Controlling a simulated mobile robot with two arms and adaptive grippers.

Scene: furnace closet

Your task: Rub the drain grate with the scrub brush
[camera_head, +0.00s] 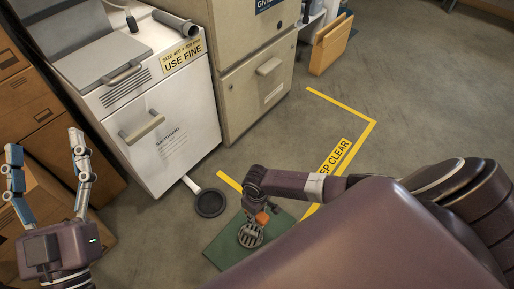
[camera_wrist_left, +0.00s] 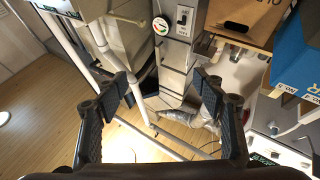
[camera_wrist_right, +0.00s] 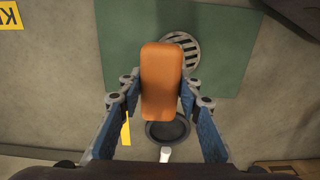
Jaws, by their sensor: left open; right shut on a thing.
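The round slotted drain grate (camera_head: 250,236) lies on a green mat (camera_head: 222,252) on the floor. It also shows in the right wrist view (camera_wrist_right: 190,46), partly hidden behind the scrub brush. My right gripper (camera_head: 261,212) is shut on the orange scrub brush (camera_wrist_right: 162,75), which shows as a small orange patch in the head view (camera_head: 262,218). The brush is over the grate's edge; I cannot tell whether it touches. The brush's underside is hidden. My left gripper (camera_head: 45,145) is open and empty, raised at the left, well apart from the grate.
A black round pan-like thing (camera_head: 209,203) with a white handle lies beside the mat. A white cabinet (camera_head: 165,130) and a beige cabinet (camera_head: 258,85) stand behind. Yellow floor tape (camera_head: 340,104) marks an area at right. Bare floor (camera_head: 420,110) is open beyond it.

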